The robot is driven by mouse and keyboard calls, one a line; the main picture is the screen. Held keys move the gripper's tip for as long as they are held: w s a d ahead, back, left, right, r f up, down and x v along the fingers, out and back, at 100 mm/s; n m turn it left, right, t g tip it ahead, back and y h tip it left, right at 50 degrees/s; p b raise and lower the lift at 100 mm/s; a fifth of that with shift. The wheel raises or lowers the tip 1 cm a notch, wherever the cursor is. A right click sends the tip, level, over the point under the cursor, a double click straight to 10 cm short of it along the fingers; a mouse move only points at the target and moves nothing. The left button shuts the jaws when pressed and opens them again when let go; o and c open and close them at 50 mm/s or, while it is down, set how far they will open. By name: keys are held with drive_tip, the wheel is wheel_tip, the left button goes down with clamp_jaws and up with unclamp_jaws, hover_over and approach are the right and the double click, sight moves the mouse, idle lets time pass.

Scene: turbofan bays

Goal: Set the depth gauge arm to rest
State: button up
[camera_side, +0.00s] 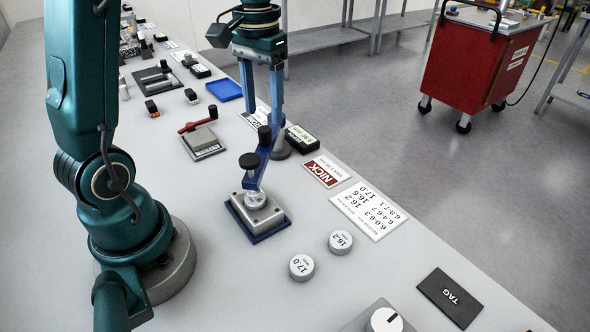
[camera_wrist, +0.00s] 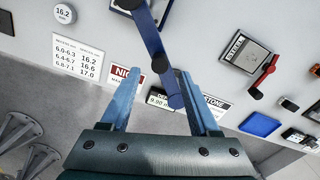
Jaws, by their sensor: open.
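The depth gauge arm is a blue bar (camera_side: 256,166) with black knobs, standing on a grey block with a blue base (camera_side: 258,217). In the side view it is raised and tilted, its upper end between or close to my fingers. In the wrist view the blue bar (camera_wrist: 152,40) runs down between my fingers. My gripper (camera_side: 264,128) is open, with blue fingers pointing down; it also shows in the wrist view (camera_wrist: 159,72). I cannot tell whether a finger touches the bar.
A red NICK label (camera_side: 327,171) and a white number card (camera_side: 369,210) lie right of the gauge. Round weights marked 16.2 (camera_side: 340,242) and 17.0 (camera_side: 301,267) lie in front. A red-levered device (camera_side: 202,141) and blue tray (camera_side: 224,90) lie behind left.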

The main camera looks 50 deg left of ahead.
sight(265, 128)
drive_tip(key=shift+f, duration=2.3)
clamp_jaws()
drive_tip(key=shift+r, duration=0.1)
